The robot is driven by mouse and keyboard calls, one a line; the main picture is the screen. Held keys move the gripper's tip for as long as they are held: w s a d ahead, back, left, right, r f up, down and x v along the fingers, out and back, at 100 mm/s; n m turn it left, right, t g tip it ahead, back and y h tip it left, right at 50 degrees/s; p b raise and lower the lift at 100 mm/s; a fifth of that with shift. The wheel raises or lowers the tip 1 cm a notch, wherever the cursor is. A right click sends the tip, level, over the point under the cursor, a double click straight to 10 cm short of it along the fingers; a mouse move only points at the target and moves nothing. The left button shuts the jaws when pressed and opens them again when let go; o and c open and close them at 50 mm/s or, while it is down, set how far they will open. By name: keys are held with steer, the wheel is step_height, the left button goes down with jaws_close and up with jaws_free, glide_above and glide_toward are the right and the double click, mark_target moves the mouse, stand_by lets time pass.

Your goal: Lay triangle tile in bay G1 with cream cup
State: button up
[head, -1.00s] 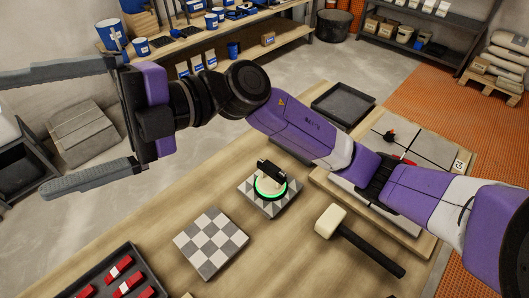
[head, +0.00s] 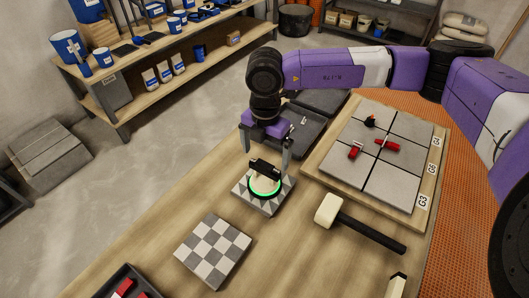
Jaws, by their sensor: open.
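The triangle tile (head: 243,194), patterned in grey and white triangles, lies flat on the wooden bench. A suction cup (head: 264,186) sits on top of it, with a black handle, a pale body and a glowing green ring. My gripper (head: 265,158) points down just above the cup, its jaws open, with one finger on each side of the handle. I cannot tell whether the fingers touch it. The board of bays (head: 312,186) lies to the right, with labels reading like G3, G5 and G4 along its right edge. I cannot make out a G1 label.
Grey tiles (head: 385,186) on the board carry red pieces (head: 387,145) and a small black-and-red item (head: 370,121). A mallet (head: 364,225) lies between board and bench front. A checkered tile (head: 213,250) lies nearer. A dark tray (head: 309,135) is behind my gripper.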

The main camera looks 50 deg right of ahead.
mark_target(265, 165)
steer(key=shift+f, duration=0.3)
steer(key=shift+a+f+p, duration=0.1)
steer(key=shift+f+p, duration=0.45)
steer(key=shift+f, duration=3)
steer(key=shift+c, duration=0.2)
steer(key=c, duration=1.4)
steer(key=shift+o, duration=0.5)
steer(key=o, duration=1.3)
steer(key=shift+o, duration=0.2)
